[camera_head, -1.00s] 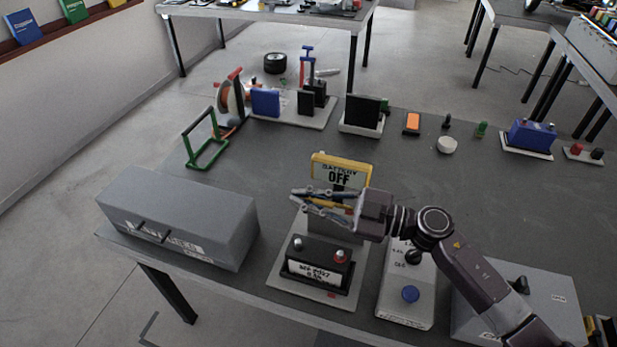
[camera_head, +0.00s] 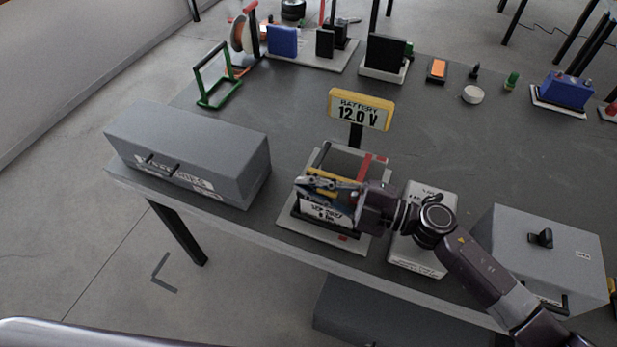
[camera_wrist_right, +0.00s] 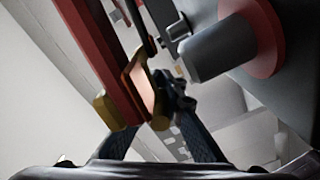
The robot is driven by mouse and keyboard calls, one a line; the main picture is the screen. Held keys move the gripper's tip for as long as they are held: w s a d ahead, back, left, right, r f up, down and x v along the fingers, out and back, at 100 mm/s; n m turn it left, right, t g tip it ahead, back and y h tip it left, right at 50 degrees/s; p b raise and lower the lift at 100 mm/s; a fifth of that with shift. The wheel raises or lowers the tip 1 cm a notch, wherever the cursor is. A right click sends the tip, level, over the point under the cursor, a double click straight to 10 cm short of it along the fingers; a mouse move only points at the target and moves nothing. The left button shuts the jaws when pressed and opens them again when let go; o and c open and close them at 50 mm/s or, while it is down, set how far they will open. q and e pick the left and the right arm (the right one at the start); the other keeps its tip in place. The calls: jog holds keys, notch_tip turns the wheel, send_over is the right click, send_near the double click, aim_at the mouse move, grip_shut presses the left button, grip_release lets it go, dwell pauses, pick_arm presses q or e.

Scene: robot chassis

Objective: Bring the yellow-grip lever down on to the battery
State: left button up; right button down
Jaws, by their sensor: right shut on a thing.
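The battery (camera_head: 325,213) stands on a pale base plate (camera_head: 292,230) near the table's front edge, its white label partly hidden by my gripper. The lever (camera_head: 358,160) is swung down over it, with a grey and red frame. My right gripper (camera_head: 322,184) is shut on the lever's yellow grip (camera_head: 318,171), right above the battery. The right wrist view shows a red bar (camera_wrist_right: 88,50), yellow-brown pieces and a grey terminal post (camera_wrist_right: 222,48) close together; contact there is unclear. The yellow-framed sign (camera_head: 361,109) behind reads "BATTERY 12.0 V". My left gripper is out of view.
A long grey box (camera_head: 190,150) stands to the left. A light grey box (camera_head: 421,262) is partly under my right arm, and another grey box (camera_head: 545,245) stands farther right.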

jog(key=shift+f, duration=0.35)
jog(key=c, duration=2)
grip_release()
jog(key=shift+o, duration=0.2)
jog(key=shift+r, duration=0.1)
notch_tip(320, 180, up, 10)
